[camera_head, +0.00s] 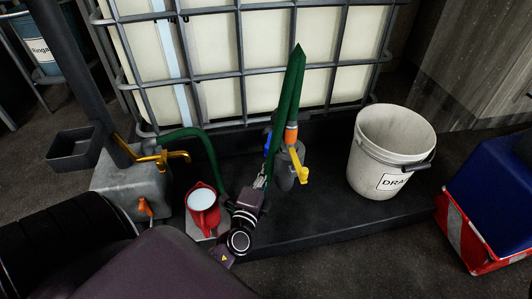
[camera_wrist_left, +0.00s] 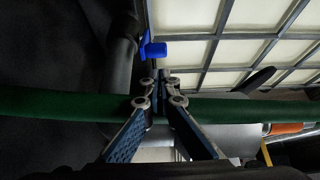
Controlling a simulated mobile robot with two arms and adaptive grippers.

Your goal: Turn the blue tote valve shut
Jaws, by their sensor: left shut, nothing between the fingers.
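The blue tote valve handle (camera_head: 267,143) shows as a small, partly hidden strip at the foot of the caged tote, left of an orange fitting (camera_head: 291,134). In the left wrist view a blue handle end (camera_wrist_left: 154,50) stands out beyond my fingertips, apart from them. My left gripper (camera_head: 262,180) is low in front of the valve, close to a green hose (camera_head: 285,95). In the left wrist view my left gripper (camera_wrist_left: 159,78) is shut and empty, with the green hose (camera_wrist_left: 60,103) crossing behind its fingers. My right gripper is not in view.
A yellow-handled valve (camera_head: 301,169) sits right of my left gripper. A red jug (camera_head: 203,208) stands to its left, near a brass tap (camera_head: 160,158). A white bucket (camera_head: 390,150) stands on the dark platform at right. The caged tote (camera_head: 215,60) fills the back.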

